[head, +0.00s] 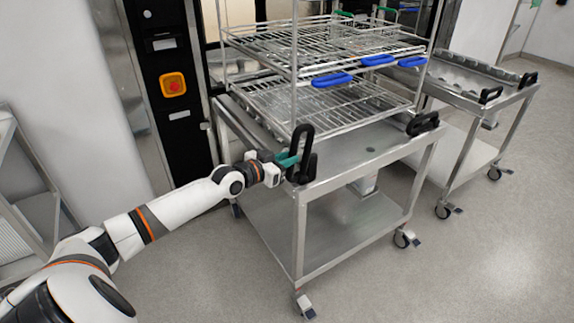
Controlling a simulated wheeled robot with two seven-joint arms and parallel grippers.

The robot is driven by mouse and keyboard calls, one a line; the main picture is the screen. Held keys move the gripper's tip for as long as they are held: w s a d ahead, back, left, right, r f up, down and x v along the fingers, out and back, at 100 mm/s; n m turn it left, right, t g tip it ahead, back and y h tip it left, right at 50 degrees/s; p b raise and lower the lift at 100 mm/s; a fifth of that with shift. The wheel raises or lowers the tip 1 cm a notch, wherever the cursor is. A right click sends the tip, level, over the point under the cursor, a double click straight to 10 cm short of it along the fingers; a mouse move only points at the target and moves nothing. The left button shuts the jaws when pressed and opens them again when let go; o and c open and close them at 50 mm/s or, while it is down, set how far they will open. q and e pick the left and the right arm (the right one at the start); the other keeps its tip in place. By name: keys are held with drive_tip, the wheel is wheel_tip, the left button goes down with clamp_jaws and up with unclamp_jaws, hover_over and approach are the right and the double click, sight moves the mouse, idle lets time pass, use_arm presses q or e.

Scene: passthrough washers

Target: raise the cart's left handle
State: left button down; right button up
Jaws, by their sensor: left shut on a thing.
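The cart (345,163) is a steel trolley on casters, standing in the middle in front of the washer. Its left handle (303,150) is a black loop standing upright at the near left corner. My left gripper (286,160), with teal fingers, comes in from the left and is shut on this handle. The fingertips are partly hidden by the handle. The cart's right handle (422,123) is black and lies lower at the right corner. My right gripper is not in view.
A wire rack (330,95) with blue handles sits over the cart's back, reaching into the washer. A second cart (460,85) stands at the right. A black panel with a red emergency button (173,85) is behind my left arm. Floor is free at front right.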

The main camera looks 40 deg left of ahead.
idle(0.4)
use_arm(q)
drive_tip(key=c, duration=1.3)
unclamp_jaws()
drive_tip(key=shift+s, duration=0.1)
drive_tip(key=shift+s, duration=0.1)
drive_tip(key=p+v, duration=0.2)
drive_tip(key=v, duration=0.9)
drive_tip(key=shift+s+a+r, duration=0.1)
drive_tip(key=shift+s+a, duration=0.05)
drive_tip(key=shift+s, duration=0.2)
